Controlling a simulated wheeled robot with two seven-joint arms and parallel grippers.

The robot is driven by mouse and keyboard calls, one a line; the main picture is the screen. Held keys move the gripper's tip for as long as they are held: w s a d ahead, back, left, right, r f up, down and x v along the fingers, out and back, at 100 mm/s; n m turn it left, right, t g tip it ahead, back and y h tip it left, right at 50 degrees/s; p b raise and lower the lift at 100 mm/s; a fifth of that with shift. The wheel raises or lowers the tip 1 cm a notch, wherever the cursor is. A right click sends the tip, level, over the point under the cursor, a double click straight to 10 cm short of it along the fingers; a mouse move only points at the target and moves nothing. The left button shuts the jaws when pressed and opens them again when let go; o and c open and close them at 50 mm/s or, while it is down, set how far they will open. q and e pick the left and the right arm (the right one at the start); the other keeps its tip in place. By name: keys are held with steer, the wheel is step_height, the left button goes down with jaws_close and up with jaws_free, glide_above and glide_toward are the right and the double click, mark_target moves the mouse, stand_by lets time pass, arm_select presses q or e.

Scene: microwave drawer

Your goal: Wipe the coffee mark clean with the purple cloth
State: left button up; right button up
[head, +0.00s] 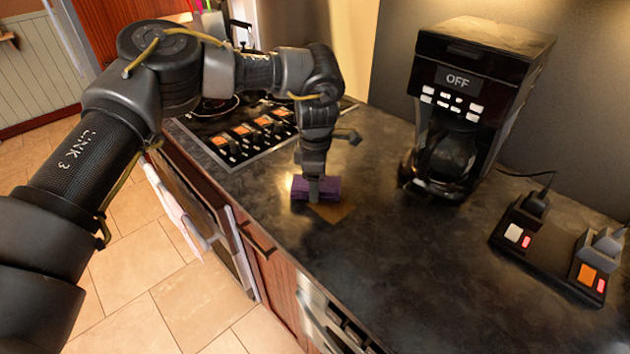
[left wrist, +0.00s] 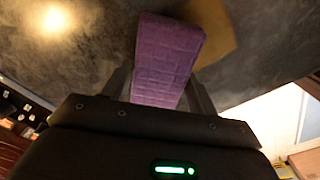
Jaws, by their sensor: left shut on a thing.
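The purple cloth (head: 327,188) is a folded block at the counter surface, just beside and partly over the coffee mark. The coffee mark (head: 333,212) is a flat brown patch on the dark counter, and part of it is hidden by the cloth. My left gripper (head: 314,190) points down and is shut on the cloth. In the left wrist view the purple cloth (left wrist: 168,62) sits between the two fingers (left wrist: 160,95), with the brown mark (left wrist: 218,35) beside it. My right gripper does not show.
A black coffee maker (head: 470,100) reading OFF stands at the back of the counter (head: 400,270). A power strip (head: 555,250) with plugs and a cord lies at right. The stove (head: 240,135) is at left. The counter between is clear.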

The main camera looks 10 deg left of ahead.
mark_target(328, 192)
arm_select(q)
steer(key=shift+f, duration=0.6)
stand_by(0.5)
steer(key=shift+s+d, duration=0.6)
steer(key=shift+d, duration=0.35)
steer(key=shift+s+d, duration=0.55)
steer(key=shift+d, duration=0.2)
steer(key=shift+s+d+p, duration=0.3)
steer(key=shift+s+d, duration=0.25)
steer(key=shift+d, duration=0.35)
steer(key=shift+s+d, duration=0.1)
